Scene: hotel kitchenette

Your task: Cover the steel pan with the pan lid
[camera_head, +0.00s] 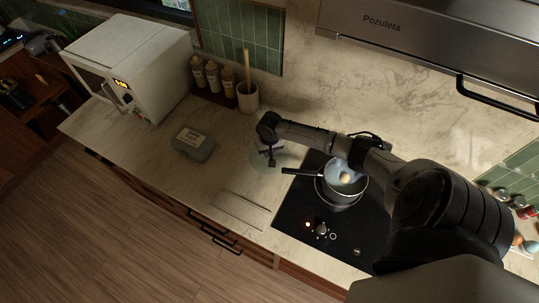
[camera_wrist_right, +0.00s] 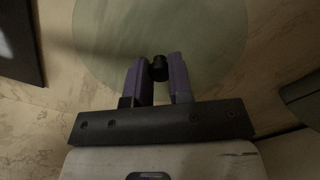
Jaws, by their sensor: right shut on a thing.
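The steel pan (camera_head: 335,196) sits on the black cooktop in the head view, its dark handle pointing left. Something pale and rounded shows inside it, and my right arm passes close above it. The pan lid (camera_head: 257,163) is a round, see-through greenish disc over the counter left of the cooktop. In the wrist view the lid (camera_wrist_right: 110,45) fills the upper middle, with its black knob (camera_wrist_right: 158,68) between the two purple fingers. My right gripper (camera_head: 270,160) is shut on that knob (camera_wrist_right: 159,72). Whether the lid touches the counter is unclear. My left gripper is not in view.
The black cooktop (camera_head: 300,210) has a lit orange spot near its front. A grey box (camera_head: 194,143) lies on the counter left of the lid. A white microwave (camera_head: 135,65), several bottles (camera_head: 213,78) and a utensil crock (camera_head: 248,97) stand behind. A range hood (camera_head: 420,40) hangs above.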

